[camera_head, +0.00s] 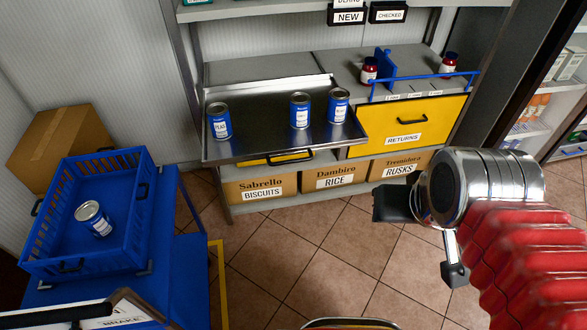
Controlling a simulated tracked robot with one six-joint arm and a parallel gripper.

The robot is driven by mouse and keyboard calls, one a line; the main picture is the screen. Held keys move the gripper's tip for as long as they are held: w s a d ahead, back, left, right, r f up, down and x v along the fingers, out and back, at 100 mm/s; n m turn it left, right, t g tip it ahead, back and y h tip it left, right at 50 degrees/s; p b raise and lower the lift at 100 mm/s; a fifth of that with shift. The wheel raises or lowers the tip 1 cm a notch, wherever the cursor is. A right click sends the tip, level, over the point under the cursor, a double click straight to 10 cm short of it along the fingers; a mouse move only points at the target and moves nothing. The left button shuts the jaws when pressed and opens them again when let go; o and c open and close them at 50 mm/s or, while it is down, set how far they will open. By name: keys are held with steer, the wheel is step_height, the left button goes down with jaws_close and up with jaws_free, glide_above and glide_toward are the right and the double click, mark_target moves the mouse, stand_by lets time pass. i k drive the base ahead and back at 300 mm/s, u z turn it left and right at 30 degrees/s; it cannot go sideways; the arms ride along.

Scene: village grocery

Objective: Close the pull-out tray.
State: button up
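The pull-out tray (262,128) is a shiny metal tray sticking out from the shelf unit toward me. Three blue-labelled cans stand upright on it: one can (219,122) near the left side, one can (300,111) near the middle and one can (339,106) to the right. A yellow front with a dark handle (290,157) shows partly below the tray. My gripper (424,238) is at the right, over the floor, in front of the shelf and apart from the tray. Its two dark fingers are spread, with nothing visible between them.
A yellow RETURNS drawer (404,128) sits flush right of the tray. Cardboard boxes (335,180) fill the bottom shelf. A blue crate (140,215) holding one can (94,218) stands on a blue cart (180,270) at left. Tiled floor (320,235) is clear before the shelf.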

mark_target(259, 111)
steer(key=k, duration=0.3)
steer(key=u, duration=0.45)
steer(key=i, duration=1)
steer(key=u, duration=1.65)
